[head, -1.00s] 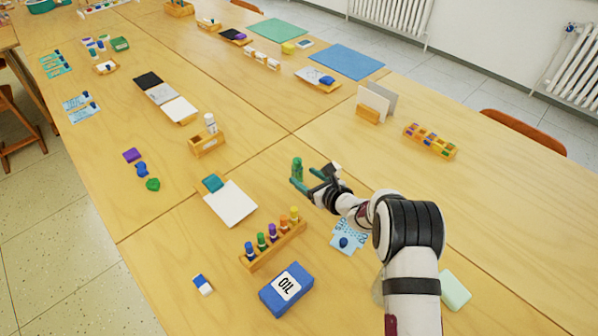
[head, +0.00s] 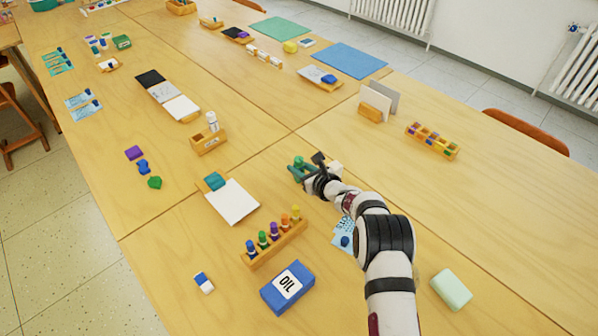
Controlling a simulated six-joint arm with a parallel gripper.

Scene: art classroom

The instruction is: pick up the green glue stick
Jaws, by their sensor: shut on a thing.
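My gripper (head: 302,173) is over the middle of the table, near the seam between the tabletops. It is shut on the green glue stick (head: 298,160), whose green top shows at the fingers. The gripper hides the lower part of the stick. I cannot tell whether the stick touches the table.
A wooden rack (head: 262,257) with several coloured sticks stands in front, behind a blue OIL box (head: 288,287). A white pad (head: 232,202) lies to the left. A wooden holder (head: 209,145) with a white bottle stands beyond it.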

